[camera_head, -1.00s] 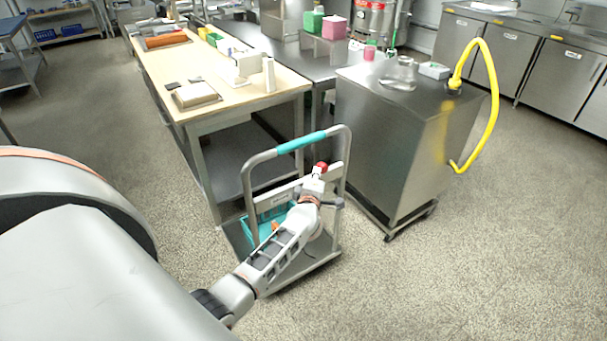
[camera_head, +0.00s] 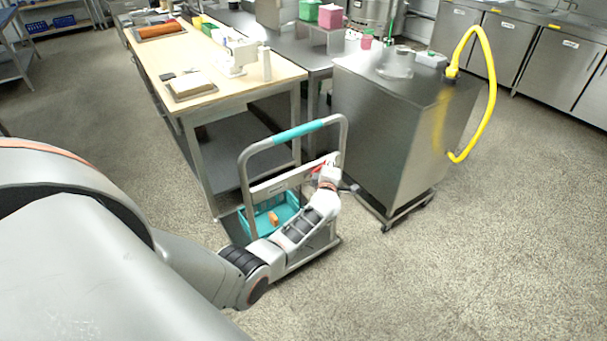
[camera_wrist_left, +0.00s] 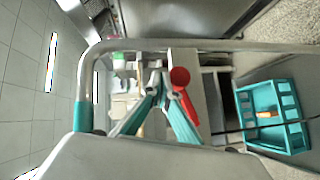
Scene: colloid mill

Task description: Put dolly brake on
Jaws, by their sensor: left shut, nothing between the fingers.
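The dolly (camera_head: 243,170) has a grey tube handle with a teal grip and a flat deck low to the floor. Its brake lever with a red knob (camera_head: 318,168) is at the right of the handle frame, partly hidden by my left gripper (camera_head: 332,160). In the left wrist view the red knob (camera_wrist_left: 180,76) and its red lever lie just right of my shut, empty left fingers (camera_wrist_left: 158,75). Whether they touch is unclear. My right gripper is out of view.
A teal basket (camera_head: 278,214) with an orange item sits on the dolly deck. A wooden-topped table (camera_head: 215,65) stands behind at left. A steel cabinet on casters (camera_head: 385,140) with a yellow hose (camera_head: 487,95) stands close at right. The floor in front is open.

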